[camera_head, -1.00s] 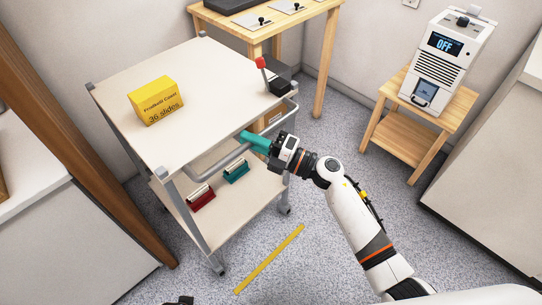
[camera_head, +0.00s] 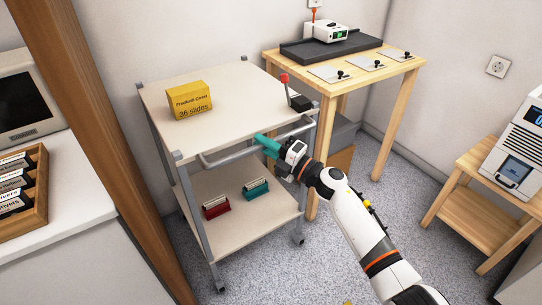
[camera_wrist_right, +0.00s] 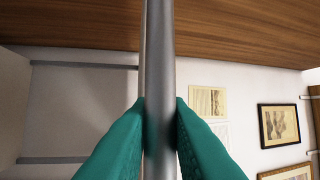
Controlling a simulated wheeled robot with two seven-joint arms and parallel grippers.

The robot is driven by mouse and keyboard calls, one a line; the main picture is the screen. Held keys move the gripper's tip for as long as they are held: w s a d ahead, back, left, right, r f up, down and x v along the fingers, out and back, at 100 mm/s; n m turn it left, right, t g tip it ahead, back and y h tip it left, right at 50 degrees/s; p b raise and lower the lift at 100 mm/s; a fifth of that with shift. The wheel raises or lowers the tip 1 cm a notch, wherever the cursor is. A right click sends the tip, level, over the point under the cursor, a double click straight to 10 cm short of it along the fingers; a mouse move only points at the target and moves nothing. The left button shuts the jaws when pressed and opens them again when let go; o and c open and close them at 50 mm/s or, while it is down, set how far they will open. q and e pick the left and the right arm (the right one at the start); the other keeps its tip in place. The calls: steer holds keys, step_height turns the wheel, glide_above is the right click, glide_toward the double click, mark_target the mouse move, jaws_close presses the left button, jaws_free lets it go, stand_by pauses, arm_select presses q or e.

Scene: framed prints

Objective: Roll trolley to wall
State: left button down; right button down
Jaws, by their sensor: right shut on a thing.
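The trolley (camera_head: 150,98) is a two-shelf cart with pale shelves, grey posts and castors. It stands upright, its far side close to the white wall; I cannot tell whether they touch. My right gripper (camera_head: 268,146), with teal fingers, is shut on the trolley's grey handle (camera_head: 222,159) at the near side. In the right wrist view, the fingers (camera_wrist_right: 158,140) press on both sides of the handle bar (camera_wrist_right: 158,60). My left gripper is out of view.
Red (camera_head: 216,207) and green (camera_head: 256,189) holders sit on the lower shelf. A wooden table (camera_head: 390,66) stands close on the trolley's right. A brown post (camera_head: 100,110) and white counter (camera_head: 75,190) are on the left. A wooden stand (camera_head: 468,208) is at right, with open floor between.

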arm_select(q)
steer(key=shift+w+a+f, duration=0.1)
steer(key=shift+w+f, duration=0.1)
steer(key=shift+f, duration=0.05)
arm_select(e)
steer(key=shift+w+a+r, duration=0.1)
steer(key=shift+w+a, duration=0.25)
steer(key=shift+w, duration=0.15)
steer(key=c, duration=1.7)
jaws_free()
steer(key=o, duration=0.3)
steer(key=shift+w+a, duration=0.2)
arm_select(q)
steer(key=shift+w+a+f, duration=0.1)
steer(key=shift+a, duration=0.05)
arm_select(e)
steer(key=shift+o, duration=0.2)
steer(key=shift+s, duration=0.1)
